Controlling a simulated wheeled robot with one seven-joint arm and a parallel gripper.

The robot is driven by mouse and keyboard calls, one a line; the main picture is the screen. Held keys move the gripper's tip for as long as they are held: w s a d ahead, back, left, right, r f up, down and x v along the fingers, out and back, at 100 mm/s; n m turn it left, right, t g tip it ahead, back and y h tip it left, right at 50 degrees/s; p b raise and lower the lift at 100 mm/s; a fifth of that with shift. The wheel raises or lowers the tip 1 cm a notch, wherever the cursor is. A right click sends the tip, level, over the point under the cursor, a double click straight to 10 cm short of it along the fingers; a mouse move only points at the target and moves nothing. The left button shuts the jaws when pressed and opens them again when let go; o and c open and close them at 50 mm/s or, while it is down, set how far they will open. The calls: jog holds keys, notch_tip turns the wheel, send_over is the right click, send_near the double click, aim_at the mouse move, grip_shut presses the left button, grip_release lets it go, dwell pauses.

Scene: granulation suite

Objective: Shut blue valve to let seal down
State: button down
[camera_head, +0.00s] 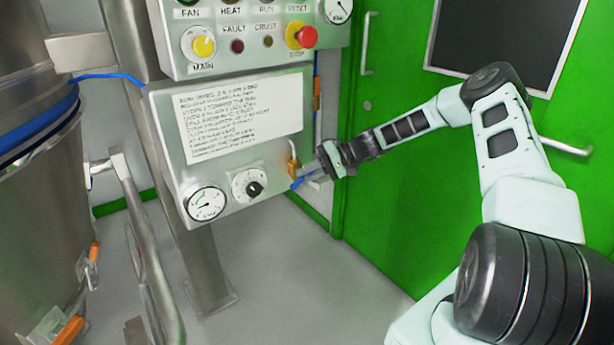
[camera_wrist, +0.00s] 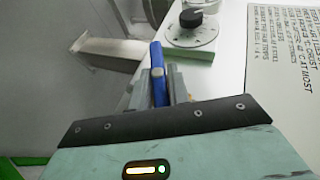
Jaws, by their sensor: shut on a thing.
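The blue valve's lever handle (camera_head: 297,183) is at the right edge of the lower control panel (camera_head: 235,205). My gripper (camera_head: 316,169) reaches it from the right and is shut on it. In the wrist view the blue lever (camera_wrist: 157,62) points up the picture, with a round metal pivot on it. The gripper fingers (camera_wrist: 168,86) are close around its lower part, and the body of my gripper hides what lies below. A blue band (camera_head: 40,128), which may be the seal, runs around the steel vessel (camera_head: 30,220) at the left. A blue hose (camera_head: 105,76) leads to it.
A gauge (camera_head: 206,204) and a black selector knob (camera_head: 249,186) sit left of the valve. The knob also shows in the wrist view (camera_wrist: 191,18). An upper panel (camera_head: 250,50) carries a red button (camera_head: 306,37). A green door (camera_head: 420,200) stands behind my arm. A brass fitting (camera_head: 293,160) is close by.

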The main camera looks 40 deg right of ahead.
jog(key=y, duration=0.1)
jog(key=m+y+b, duration=0.1)
jog(key=y, duration=0.1)
jog(key=shift+f+t, duration=0.3)
jog(key=shift+m+t+y+b, duration=0.3)
jog(key=shift+y+b, duration=0.35)
jog(key=shift+y, duration=0.35)
jog(key=c, duration=1.4)
grip_release()
jog(key=shift+o, duration=0.2)
jog(key=shift+d, duration=0.1)
jog(key=v, duration=1.7)
jog(key=shift+r, duration=0.15)
jog(key=shift+s+d, duration=0.1)
